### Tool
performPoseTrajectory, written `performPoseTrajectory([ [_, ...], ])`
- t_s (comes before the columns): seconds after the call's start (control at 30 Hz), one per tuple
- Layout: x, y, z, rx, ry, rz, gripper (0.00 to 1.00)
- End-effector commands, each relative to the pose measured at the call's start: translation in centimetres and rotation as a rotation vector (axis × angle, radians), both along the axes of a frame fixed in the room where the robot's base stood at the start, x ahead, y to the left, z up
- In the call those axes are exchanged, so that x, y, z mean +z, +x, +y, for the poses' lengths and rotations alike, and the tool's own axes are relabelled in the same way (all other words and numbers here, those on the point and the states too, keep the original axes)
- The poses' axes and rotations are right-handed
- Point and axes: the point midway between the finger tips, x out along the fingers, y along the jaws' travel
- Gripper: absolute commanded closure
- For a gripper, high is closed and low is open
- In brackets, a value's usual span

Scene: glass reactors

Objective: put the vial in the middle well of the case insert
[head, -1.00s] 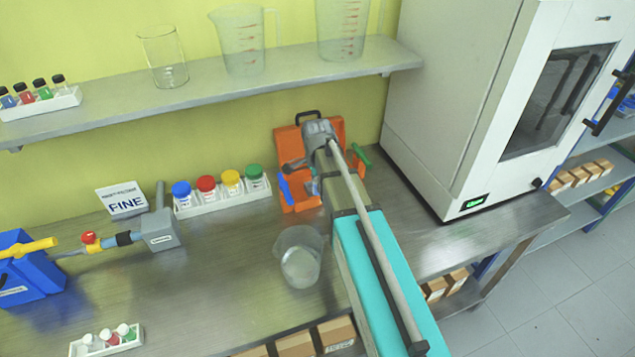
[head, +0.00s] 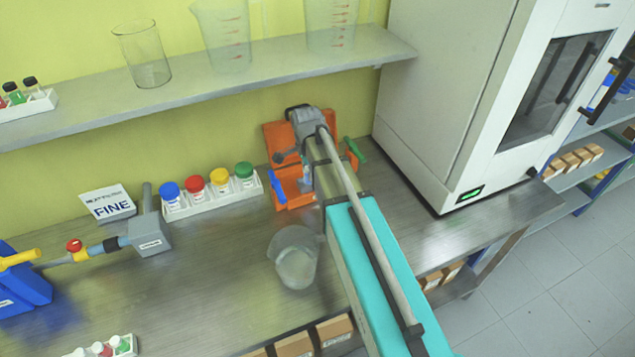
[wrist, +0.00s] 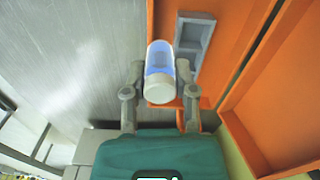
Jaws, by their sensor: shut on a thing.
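The open orange case (head: 281,188) stands on the bench by the wall. Its grey insert (wrist: 196,36) shows in the wrist view, just right of the vial, partly hidden behind the vial and right finger. The vial overlaps the insert's left edge in the picture. I cannot tell its height above the case. In the head view my arm hides much of the case.
A clear beaker (head: 295,258) stands in front of the case. A white rack (head: 212,196) of coloured-capped jars is to its left. The large white oven (head: 440,100) stands close on the right. A shelf (head: 220,82) with glassware runs above.

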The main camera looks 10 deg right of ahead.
Motion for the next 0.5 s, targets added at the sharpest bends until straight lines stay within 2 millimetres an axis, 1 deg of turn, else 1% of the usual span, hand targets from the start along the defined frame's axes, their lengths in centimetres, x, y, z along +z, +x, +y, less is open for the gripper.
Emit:
performPoseTrajectory([
  [0.17, 1.4, -1.4, 0.5, -0.012, 0.0, 0.0, 1.0],
  [0.5, 5.4, -6.0, 1.2, -0.082, 0.0, 0.0, 1.0],
])
